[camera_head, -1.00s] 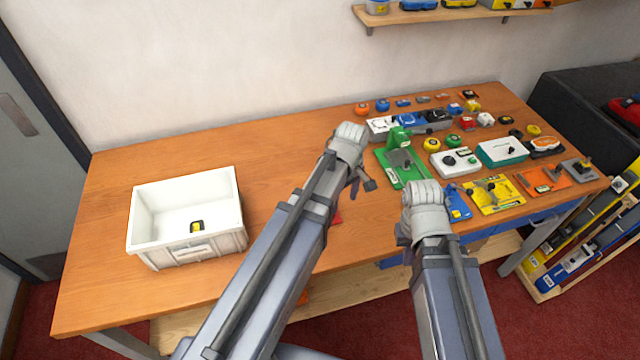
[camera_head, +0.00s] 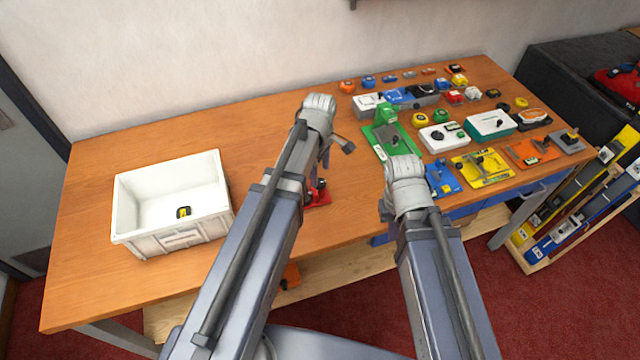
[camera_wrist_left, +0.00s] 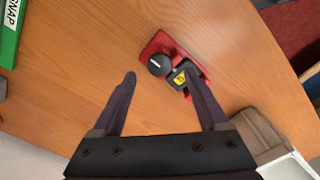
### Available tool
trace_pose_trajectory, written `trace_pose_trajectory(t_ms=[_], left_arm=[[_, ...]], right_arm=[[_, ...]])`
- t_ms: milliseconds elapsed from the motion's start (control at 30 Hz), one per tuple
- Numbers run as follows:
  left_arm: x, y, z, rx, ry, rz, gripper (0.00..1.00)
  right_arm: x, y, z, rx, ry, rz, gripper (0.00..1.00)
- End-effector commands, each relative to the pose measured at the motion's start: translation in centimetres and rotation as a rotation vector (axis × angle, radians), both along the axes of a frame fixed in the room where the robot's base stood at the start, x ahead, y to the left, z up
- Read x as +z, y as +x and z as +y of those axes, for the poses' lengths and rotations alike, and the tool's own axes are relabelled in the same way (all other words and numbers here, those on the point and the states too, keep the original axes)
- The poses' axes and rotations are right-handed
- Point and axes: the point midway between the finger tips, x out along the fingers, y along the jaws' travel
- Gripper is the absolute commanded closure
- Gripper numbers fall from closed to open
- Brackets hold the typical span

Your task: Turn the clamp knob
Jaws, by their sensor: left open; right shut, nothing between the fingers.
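A red clamp base (camera_head: 319,196) lies on the bench beside my left wrist, partly hidden by the arm in the head view. In the left wrist view the red base (camera_wrist_left: 162,46) carries a round black knob (camera_wrist_left: 158,65) with a white line on its top and a dark block with a yellow label (camera_wrist_left: 180,79). My left gripper (camera_wrist_left: 159,76) is open, its fingers apart and pointing toward the knob, with nothing held. The right fingertip overlaps the labelled block in the picture; contact cannot be told. My right gripper (camera_head: 390,208) is shut and empty over the bench's front edge, its fingers mostly hidden.
A white bin (camera_head: 172,244) with a small yellow-black item stands on the left. A green tool (camera_head: 392,139), a blue piece (camera_head: 441,180), a yellow fixture (camera_head: 483,168) and several others crowd the right. The bench between bin and left arm is clear.

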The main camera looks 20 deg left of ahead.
Motion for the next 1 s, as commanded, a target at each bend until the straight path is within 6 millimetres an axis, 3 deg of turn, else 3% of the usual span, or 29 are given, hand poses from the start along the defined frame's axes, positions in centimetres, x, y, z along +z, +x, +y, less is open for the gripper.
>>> trace_pose_trajectory(t_ms=[33, 233, 633, 1000], left_arm=[[-1.4, 0.0, 0.0, 0.0, 0.0, 0.0, 0.23], [-3.5, 0.0, 0.0, -0.001, 0.0, 0.0, 0.23], [-3.8, 0.0, 0.0, -0.001, 0.0, 0.0, 0.24], [-3.8, 0.0, 0.0, -0.001, 0.0, 0.0, 0.66]], right_arm=[[-1.4, 0.0, 0.0, 0.0, 0.0, 0.0, 1.0], [-3.5, 0.0, 0.0, 0.0, 0.0, 0.0, 1.0], [-3.8, 0.0, 0.0, 0.0, 0.0, 0.0, 1.0], [-3.8, 0.0, 0.0, 0.0, 0.0, 0.0, 1.0]])
